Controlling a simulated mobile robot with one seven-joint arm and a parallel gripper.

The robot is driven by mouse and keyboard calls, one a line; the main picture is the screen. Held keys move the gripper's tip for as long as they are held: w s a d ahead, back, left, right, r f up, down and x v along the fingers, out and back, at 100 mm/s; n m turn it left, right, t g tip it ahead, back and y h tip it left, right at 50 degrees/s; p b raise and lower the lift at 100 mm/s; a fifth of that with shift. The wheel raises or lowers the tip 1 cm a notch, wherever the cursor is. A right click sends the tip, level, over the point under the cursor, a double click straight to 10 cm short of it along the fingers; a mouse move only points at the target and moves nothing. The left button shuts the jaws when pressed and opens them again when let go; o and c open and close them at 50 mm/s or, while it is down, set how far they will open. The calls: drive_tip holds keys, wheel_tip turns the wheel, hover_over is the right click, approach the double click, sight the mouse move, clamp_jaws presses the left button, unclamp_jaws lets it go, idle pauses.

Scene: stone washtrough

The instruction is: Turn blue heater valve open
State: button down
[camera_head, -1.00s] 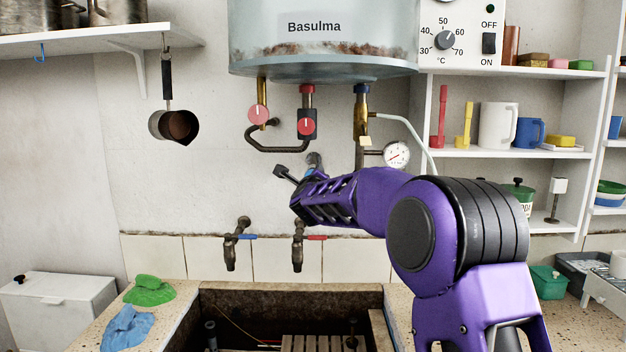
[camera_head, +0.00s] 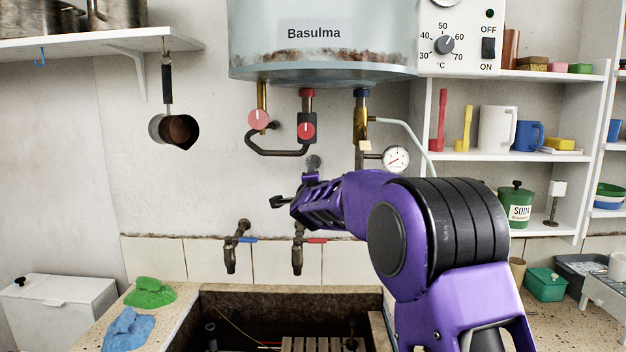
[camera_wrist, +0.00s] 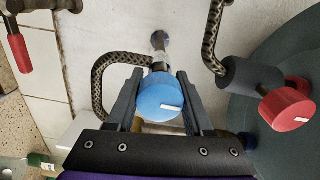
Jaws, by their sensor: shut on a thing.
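The blue heater valve knob (camera_wrist: 160,97) has a white mark line on its face and sits at the end of a short metal pipe from the wall. In the wrist view the two dark fingers of my gripper (camera_wrist: 156,88) are on either side of the knob, shut on it. The white line runs nearly sideways in that view, tilting slightly. In the head view my gripper (camera_head: 284,201) is in front of the wall, below the heater (camera_head: 320,68) and above the taps. The blue knob is hidden there.
Red knobs (camera_head: 306,130) sit on pipes under the heater; one red knob (camera_wrist: 287,107) is right of my gripper in the wrist view. A curved braided pipe (camera_wrist: 101,80) runs close to the left finger. Two taps (camera_head: 298,250) stand below, above the stone trough (camera_head: 290,292).

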drive_tip(key=shift+n, duration=0.3)
drive_tip(key=shift+c, duration=1.4)
unclamp_jaws()
drive_tip(key=shift+s, duration=0.1)
drive_tip(key=s+b, duration=0.2)
drive_tip(key=s, duration=1.5)
drive_tip(key=shift+s+b, duration=0.1)
drive_tip(key=shift+b, duration=0.2)
